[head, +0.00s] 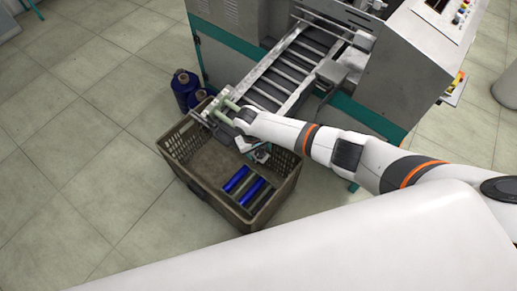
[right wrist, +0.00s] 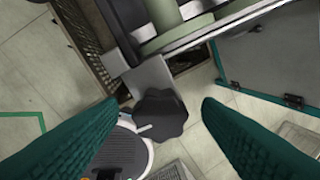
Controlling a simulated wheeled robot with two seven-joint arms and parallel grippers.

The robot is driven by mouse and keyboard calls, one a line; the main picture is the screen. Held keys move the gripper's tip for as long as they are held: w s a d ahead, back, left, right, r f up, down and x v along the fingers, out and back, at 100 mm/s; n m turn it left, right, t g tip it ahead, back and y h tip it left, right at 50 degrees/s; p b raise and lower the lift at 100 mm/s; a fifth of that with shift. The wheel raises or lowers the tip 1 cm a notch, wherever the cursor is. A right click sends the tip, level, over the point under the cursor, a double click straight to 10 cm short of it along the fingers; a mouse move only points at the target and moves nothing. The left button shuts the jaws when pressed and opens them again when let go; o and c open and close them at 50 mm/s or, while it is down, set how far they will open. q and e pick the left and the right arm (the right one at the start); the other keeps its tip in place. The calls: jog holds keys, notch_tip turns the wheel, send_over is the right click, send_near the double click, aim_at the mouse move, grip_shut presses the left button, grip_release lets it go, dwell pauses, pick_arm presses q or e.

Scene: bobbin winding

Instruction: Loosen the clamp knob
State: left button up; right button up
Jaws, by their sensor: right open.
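The clamp knob (right wrist: 162,114) is a dark, lobed knob in the middle of the right wrist view, beside a pale metal plate (right wrist: 152,78). My right gripper (right wrist: 158,104) is open, with its two green ridged fingers on either side of the knob. Gaps show between the fingers and the knob, and I see no contact. In the head view my right arm (head: 300,138) reaches in from the right to the end of the roller chute (head: 285,75). I cannot make out the knob there. My left gripper is not in view.
A brown crate (head: 188,170) under the chute end holds several blue and dark bobbins (head: 243,185). Blue bobbins (head: 185,88) stand on the floor left of the chute. The grey machine (head: 385,65) fills the back right. Tiled floor at left is clear.

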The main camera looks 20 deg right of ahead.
jog(key=c, duration=1)
jog(key=shift+n, duration=0.3)
jog(key=n, duration=0.4)
jog(key=shift+a+n+p, duration=0.15)
jog(key=shift+n+p, duration=0.15)
jog(key=shift+p, duration=0.05)
jog(key=n, duration=0.5)
jog(key=shift+s+t+h+p, duration=0.1)
jog(key=shift+t+h+p, duration=0.2)
jog(key=shift+h+p, duration=0.1)
jog(key=n, duration=0.5)
jog(key=shift+s+a+n+p, duration=0.1)
jog(key=shift+n+p, duration=0.3)
jog(key=n, duration=0.5)
jog(key=shift+s+n+t+p, duration=0.1)
jog(key=shift+n+t+p, duration=0.3)
